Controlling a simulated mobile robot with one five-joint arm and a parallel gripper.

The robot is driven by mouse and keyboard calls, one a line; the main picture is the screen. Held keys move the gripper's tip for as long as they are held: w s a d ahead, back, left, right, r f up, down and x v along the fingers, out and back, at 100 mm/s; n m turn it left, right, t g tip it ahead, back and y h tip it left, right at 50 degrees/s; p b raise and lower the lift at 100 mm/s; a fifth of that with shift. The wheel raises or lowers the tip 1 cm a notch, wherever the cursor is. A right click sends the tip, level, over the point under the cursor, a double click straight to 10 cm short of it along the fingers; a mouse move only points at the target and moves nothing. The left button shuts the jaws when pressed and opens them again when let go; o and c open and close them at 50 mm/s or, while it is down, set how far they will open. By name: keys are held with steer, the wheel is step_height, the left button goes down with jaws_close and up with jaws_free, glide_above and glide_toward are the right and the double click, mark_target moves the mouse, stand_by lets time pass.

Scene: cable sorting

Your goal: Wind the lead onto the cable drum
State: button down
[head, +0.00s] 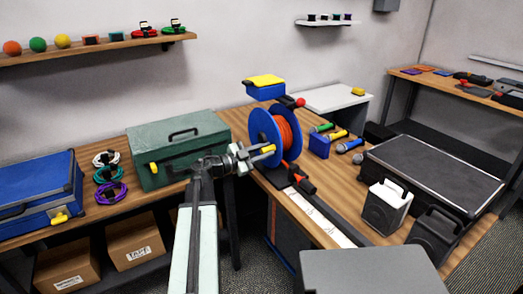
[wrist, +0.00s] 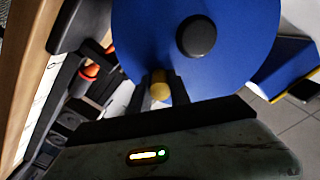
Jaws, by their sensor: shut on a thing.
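The cable drum (head: 262,127) stands on the workbench, with blue flanges and orange lead (head: 287,130) wound between them. An orange and black part (head: 302,180), seemingly the lead's connector, lies on the bench in front of it. My gripper (head: 262,153) is at the drum's near flange, shut on the yellow crank knob (head: 268,149). In the wrist view the knob (wrist: 160,86) sits between my two dark fingers, low on the blue flange (wrist: 215,75) and below its dark hub (wrist: 196,37). Most of the lead's free run is hidden.
A green toolbox (head: 178,145) stands left of the drum, with coiled cables (head: 108,175) beside it. Microphones (head: 350,146) and a blue block (head: 319,145) are to the right. A black case (head: 430,175) and small speakers (head: 385,207) stand farther right.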

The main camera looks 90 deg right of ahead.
steer(key=c, duration=1.2)
jaws_free()
steer(key=v, duration=0.7)
steer(key=shift+w+a, duration=0.15)
steer(key=shift+w, duration=0.1)
steer(key=shift+w, duration=0.1)
